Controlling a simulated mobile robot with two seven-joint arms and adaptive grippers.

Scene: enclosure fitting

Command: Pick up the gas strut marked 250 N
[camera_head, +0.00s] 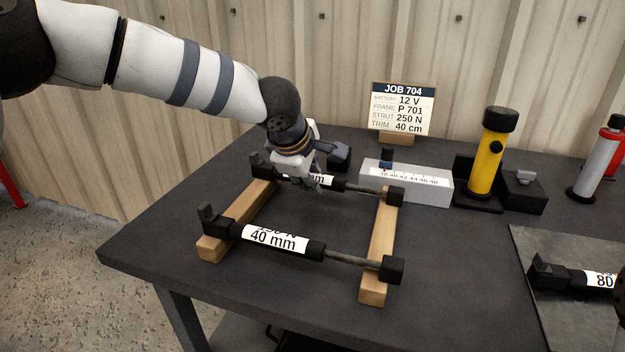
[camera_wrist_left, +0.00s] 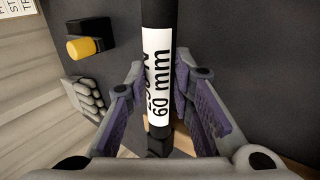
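My left gripper (camera_head: 316,180) reaches down over the rear gas strut (camera_head: 338,184), which lies across two wooden rails. In the left wrist view, the open fingers (camera_wrist_left: 161,72) straddle this strut (camera_wrist_left: 158,85), one on each side. Its white label reads 60 mm; the force line is turned and partly hidden, seemingly ending in 0 N. A front gas strut (camera_head: 273,238) lies across the same rails, its label reading 40 mm with the force line partly cut off. A third strut (camera_head: 575,279) lies at the right, labelled 80. My right gripper is not clearly in view.
The job card (camera_head: 402,108) reads STRUT 250 N. Behind the rails stand a white scale block (camera_head: 420,188) and a yellow cylinder (camera_head: 486,155). A grey mat (camera_head: 530,245) is at the right. Wooden rails (camera_head: 376,262) support the struts. The table's front left is clear.

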